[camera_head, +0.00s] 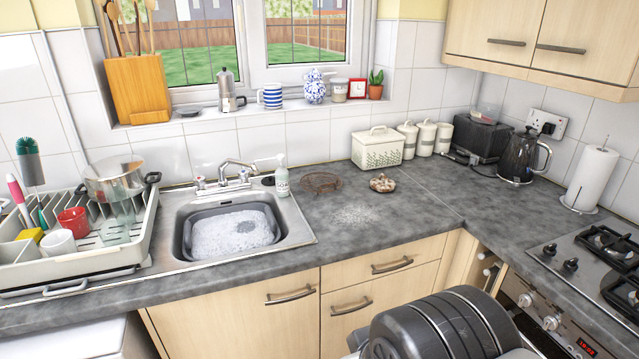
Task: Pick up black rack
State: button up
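A small round wire rack (321,183), dark brown to black, stands on the grey worktop (400,222), right of the sink and below the window. It is low and its thin wires show the counter through them. Nothing is seen resting on it. Dark rounded parts of my own arm show at the bottom right of the head view, well in front of the counter and far from the rack. My gripper's fingers do not show, so its state is hidden.
Left of the rack are a soap bottle (282,177), the tap (226,178) and a sink holding a grey basin of suds (228,232). A small brown-and-white item (382,183) lies right of it, a cream bread bin (377,148) behind. Worktop in front is clear except for pale foam (355,214).

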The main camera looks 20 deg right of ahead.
aim_at(321, 181)
jog(key=i+l+z, duration=0.25)
jog(key=i+z, duration=0.15)
jog(key=i, duration=0.5)
jog(key=i+z, duration=0.35)
jog(key=i, duration=0.5)
